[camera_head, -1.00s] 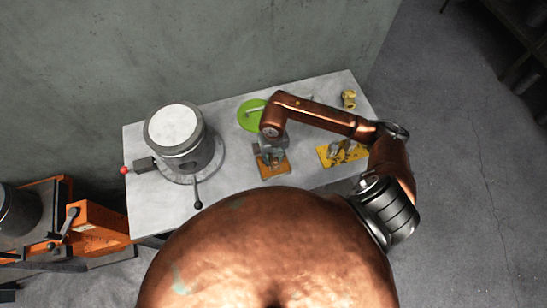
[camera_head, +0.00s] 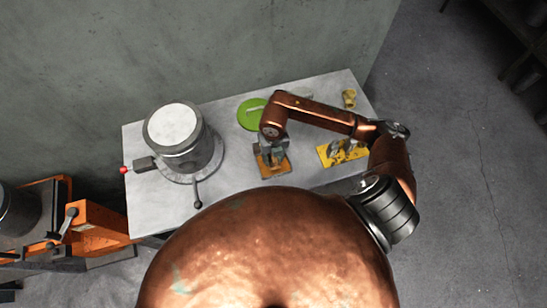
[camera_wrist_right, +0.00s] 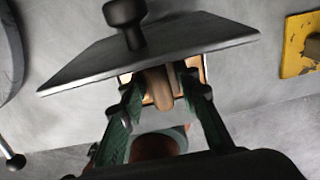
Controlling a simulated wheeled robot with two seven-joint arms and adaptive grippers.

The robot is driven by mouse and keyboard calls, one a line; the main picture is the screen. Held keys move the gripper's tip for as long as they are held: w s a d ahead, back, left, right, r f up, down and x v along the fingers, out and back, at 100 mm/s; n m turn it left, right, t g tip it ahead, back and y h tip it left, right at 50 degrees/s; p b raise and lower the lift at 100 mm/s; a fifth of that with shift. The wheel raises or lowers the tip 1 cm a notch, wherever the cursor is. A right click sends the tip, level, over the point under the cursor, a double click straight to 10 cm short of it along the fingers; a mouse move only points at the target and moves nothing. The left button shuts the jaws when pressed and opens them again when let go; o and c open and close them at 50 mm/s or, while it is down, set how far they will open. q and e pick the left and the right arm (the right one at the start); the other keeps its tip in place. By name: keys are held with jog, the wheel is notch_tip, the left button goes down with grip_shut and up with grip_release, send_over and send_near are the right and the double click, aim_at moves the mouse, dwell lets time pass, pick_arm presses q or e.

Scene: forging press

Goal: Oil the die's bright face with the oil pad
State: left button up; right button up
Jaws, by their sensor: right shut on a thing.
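My right gripper (camera_head: 273,166) is over an orange-brown board (camera_head: 285,168) on the bench. In the right wrist view, its green-lined fingers (camera_wrist_right: 160,92) are closed around a tan-brown piece (camera_wrist_right: 158,90), which looks like the oil pad's grip. A dark grey plate (camera_wrist_right: 85,70) with a black knob (camera_wrist_right: 124,14) lies tilted in that view just past the fingertips. I cannot tell whether it touches the held piece. The die's bright face cannot be made out for certain, as my gripper hides much of the board. My left gripper is not in view.
A big grey cylinder with a white top (camera_head: 172,125) and levers stands on the bench (camera_head: 145,205) at left. A green disc (camera_head: 250,113) lies behind my gripper. A yellow board (camera_head: 327,157) with metal parts and a brass piece (camera_head: 348,98) are at right.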

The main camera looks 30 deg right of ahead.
jog(key=shift+s, duration=0.1)
dwell(0.4)
jog(key=shift+r+p, duration=2.25)
jog(key=shift+r, duration=1.25)
jog(key=shift+f, duration=0.1)
